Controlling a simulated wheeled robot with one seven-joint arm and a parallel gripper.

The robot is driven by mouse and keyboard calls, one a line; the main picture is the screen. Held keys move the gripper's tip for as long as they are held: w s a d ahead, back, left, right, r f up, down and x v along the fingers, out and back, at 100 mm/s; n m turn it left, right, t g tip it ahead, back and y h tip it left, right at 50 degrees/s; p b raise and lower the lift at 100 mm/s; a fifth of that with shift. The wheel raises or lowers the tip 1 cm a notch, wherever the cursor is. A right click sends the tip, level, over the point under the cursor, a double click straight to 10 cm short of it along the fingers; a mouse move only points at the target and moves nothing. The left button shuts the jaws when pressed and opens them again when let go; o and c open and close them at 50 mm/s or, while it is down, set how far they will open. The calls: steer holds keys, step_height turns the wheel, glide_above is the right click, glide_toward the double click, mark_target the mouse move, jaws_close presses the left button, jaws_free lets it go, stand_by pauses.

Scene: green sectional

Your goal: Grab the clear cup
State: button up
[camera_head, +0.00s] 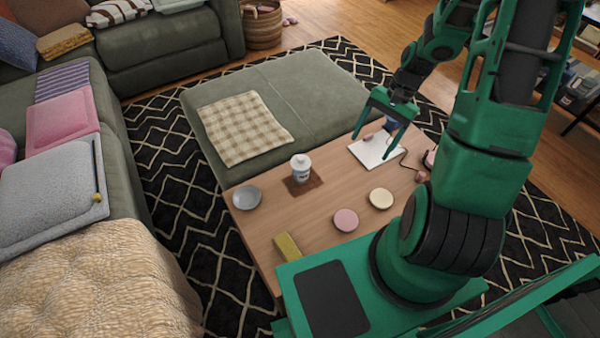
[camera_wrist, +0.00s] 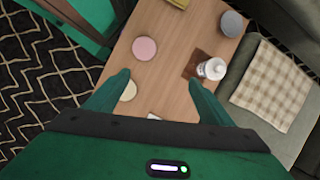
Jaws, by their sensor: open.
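The clear cup (camera_head: 301,168) looks whitish with a pale lid and a dark mark on its side. It stands upright on a brown square mat (camera_head: 304,185) on the wooden table. It also shows in the wrist view (camera_wrist: 212,69), right of centre, near the tip of the right finger. My gripper (camera_head: 379,137) is open and empty, above the table's far right part, to the right of the cup and apart from it. In the wrist view my gripper's fingers (camera_wrist: 158,84) stand wide apart with bare table between them.
On the table (camera_head: 258,231) are a grey bowl (camera_head: 247,197), a pink disc (camera_head: 346,219), a cream disc (camera_head: 381,198), a yellow block (camera_head: 287,246) and a white notebook (camera_head: 377,152). A green ottoman (camera_head: 309,92) with a checked cloth (camera_head: 244,127) adjoins the table's far side.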

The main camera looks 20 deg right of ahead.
steer(key=w+a+f+m+t+y, duration=0.1)
steer(key=w+a+f+m+y, duration=0.15)
steer(key=f, duration=0.35)
steer(key=w+a+f+m+t+y, duration=0.1)
steer(key=w+a+f+m+y, duration=0.15)
steer(key=f, duration=0.35)
steer(key=m+t+y, duration=0.3)
steer(key=m+t, duration=0.1)
steer(key=m, duration=0.2)
glide_toward(304, 161)
steer(key=a+f, duration=0.2)
steer(key=a, duration=0.1)
steer(key=shift+w+a+f+m+t, duration=0.2)
steer(key=shift+w+m+t, duration=0.05)
steer(key=shift+w+t, duration=0.15)
steer(key=shift+w+a+f+m+t, duration=0.25)
steer(key=shift+w+t, duration=0.05)
steer(key=shift+w, duration=0.1)
steer(key=x, duration=0.5)
steer(key=shift+w+a+f, duration=0.1)
steer(key=shift+a+f, duration=0.05)
steer(key=shift+a, duration=0.05)
steer(key=shift+x, duration=2.6)
steer(key=shift+f, duration=0.15)
steer(key=c, duration=1.1)
